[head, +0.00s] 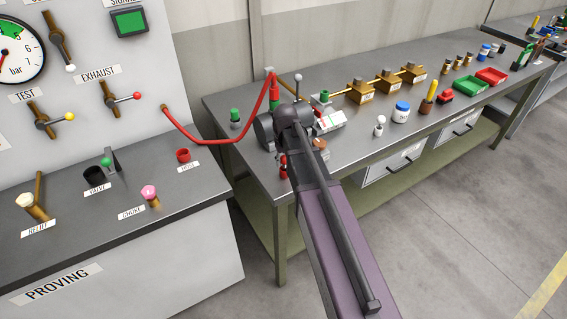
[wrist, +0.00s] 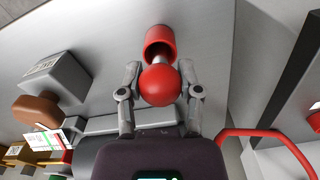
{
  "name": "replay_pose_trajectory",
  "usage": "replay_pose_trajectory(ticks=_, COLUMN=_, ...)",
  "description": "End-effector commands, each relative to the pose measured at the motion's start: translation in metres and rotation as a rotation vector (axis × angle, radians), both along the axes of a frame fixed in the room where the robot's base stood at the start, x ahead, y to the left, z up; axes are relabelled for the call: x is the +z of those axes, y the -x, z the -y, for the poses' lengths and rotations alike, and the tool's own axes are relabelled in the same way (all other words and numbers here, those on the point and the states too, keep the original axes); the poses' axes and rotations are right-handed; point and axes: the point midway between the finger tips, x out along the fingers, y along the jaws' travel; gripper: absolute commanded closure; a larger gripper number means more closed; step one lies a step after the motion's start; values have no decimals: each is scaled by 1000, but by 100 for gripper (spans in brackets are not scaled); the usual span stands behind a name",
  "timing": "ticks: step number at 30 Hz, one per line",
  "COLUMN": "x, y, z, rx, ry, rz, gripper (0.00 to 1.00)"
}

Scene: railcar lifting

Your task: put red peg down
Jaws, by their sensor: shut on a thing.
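The red peg (wrist: 160,86) shows in the wrist view as a round red head with a short pale shaft beyond it. My gripper (wrist: 160,75) is shut on it, one finger on each side. A red cup-like holder (wrist: 160,42) lies just past the peg, in line with its shaft. I cannot tell whether the shaft tip is inside it. In the head view, small red parts (head: 283,168) show at the workbench's front left edge, beside my arm. My fingertips are mostly hidden there.
A red hose (head: 225,141) runs from the proving panel to the workbench (head: 350,150), close left of my arm. A green-topped peg (head: 235,118), brass blocks (head: 387,83), a white jar (head: 400,112) and red and green trays (head: 491,76) stand on the bench.

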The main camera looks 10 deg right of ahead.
Motion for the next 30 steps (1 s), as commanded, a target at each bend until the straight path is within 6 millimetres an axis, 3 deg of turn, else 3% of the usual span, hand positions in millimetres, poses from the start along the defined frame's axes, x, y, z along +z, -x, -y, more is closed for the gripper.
replay_pose_trajectory(ticks=10, x=-4, y=0, z=0, rx=0, ry=0, rz=0, gripper=100)
replay_pose_trajectory(ticks=11, x=-3, y=0, z=0, rx=0, ry=0, rz=0, gripper=45)
replay_pose_trajectory(ticks=13, x=-3, y=0, z=0, rx=0, ry=0, rz=0, gripper=25)
replay_pose_trajectory(ticks=14, x=-3, y=0, z=0, rx=0, ry=0, rz=0, gripper=19)
replay_pose_trajectory(ticks=30, x=0, y=0, z=0, rx=-1, ry=0, rz=0, gripper=19)
